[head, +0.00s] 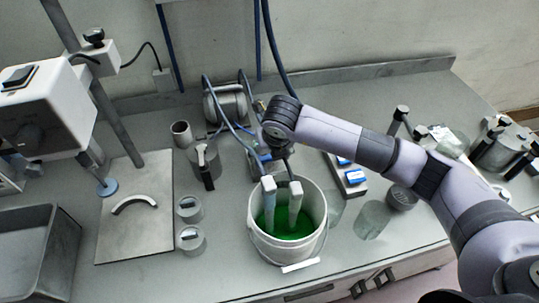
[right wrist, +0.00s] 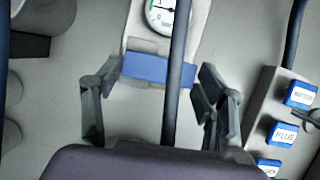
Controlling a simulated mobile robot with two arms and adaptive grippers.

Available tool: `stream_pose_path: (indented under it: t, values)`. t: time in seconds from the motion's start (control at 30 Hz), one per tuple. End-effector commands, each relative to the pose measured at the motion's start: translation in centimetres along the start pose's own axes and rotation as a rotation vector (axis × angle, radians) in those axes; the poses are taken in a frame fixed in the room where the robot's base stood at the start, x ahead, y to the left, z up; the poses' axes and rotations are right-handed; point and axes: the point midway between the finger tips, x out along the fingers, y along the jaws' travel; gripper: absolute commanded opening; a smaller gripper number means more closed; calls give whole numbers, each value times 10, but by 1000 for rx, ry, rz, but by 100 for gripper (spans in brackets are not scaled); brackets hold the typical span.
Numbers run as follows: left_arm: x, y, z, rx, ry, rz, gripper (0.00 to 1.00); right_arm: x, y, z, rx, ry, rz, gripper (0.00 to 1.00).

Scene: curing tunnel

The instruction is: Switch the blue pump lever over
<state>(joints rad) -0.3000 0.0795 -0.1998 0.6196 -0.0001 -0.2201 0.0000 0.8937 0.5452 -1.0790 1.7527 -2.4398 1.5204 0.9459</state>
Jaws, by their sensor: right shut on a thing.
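The blue pump lever (right wrist: 150,69) shows in the right wrist view as a blue bar across a pale body, just below a round gauge (right wrist: 165,15). My right gripper (right wrist: 160,72) has one finger at each end of this bar and is shut on it. A dark hose or rod passes in front and hides part of the bar. In the head view my right gripper (head: 276,152) reaches down behind the white bucket, and a little blue (head: 264,158) shows beside it; the wrist hides most of the pump. My left gripper is not in view.
A white bucket (head: 252,225) with green liquid and two pale upright pieces stands in front of the gripper. A box with blue-labelled switches (head: 350,180) is to its right. A metal jug (head: 206,160) and two small lidded cans (head: 191,240) are to the left. Hoses hang behind.

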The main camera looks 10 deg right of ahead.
Motion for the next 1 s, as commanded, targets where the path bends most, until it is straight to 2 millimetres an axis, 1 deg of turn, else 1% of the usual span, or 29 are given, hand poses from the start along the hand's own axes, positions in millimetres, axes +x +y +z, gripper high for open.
stream_pose_path:
  t: [0.03, 0.2, 0.67, 0.7, 1.0]
  values:
    - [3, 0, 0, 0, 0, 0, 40, 0, 0, 0, 16, -2, -6, 38]
    - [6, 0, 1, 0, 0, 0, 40, -1, 0, 0, 51, -2, -21, 38]
    - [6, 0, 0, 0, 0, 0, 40, -1, 0, 0, 65, -1, -26, 38]
    - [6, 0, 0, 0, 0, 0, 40, -1, 0, 0, 65, -1, -25, 67]
    - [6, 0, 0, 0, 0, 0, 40, -1, 0, -1, 62, 0, -25, 86]
